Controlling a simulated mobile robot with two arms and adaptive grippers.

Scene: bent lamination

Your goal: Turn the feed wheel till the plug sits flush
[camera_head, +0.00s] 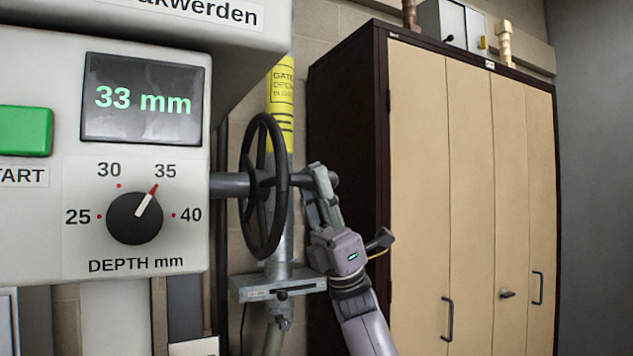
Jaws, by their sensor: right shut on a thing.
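The feed wheel (262,240) is a dark spoked handwheel, seen nearly edge-on, on a grey shaft (229,185) from the machine's side. A dark peg (293,181) sticks out to the right of it; I cannot tell if it is the hub or a handle. My right gripper (323,180) is shut on this peg, its fingers pointing up. The display (145,98) reads 33 mm in green. The depth dial (134,218) has its pointer at the 35 mark. I see no plug. My left gripper is not in view.
A green start button (25,131) sits left of the display. A grey post (279,262) with a yellow label (281,95) stands behind the wheel, with a small metal bracket (279,286) below. A tall beige-doored cabinet (468,180) stands close behind my right arm.

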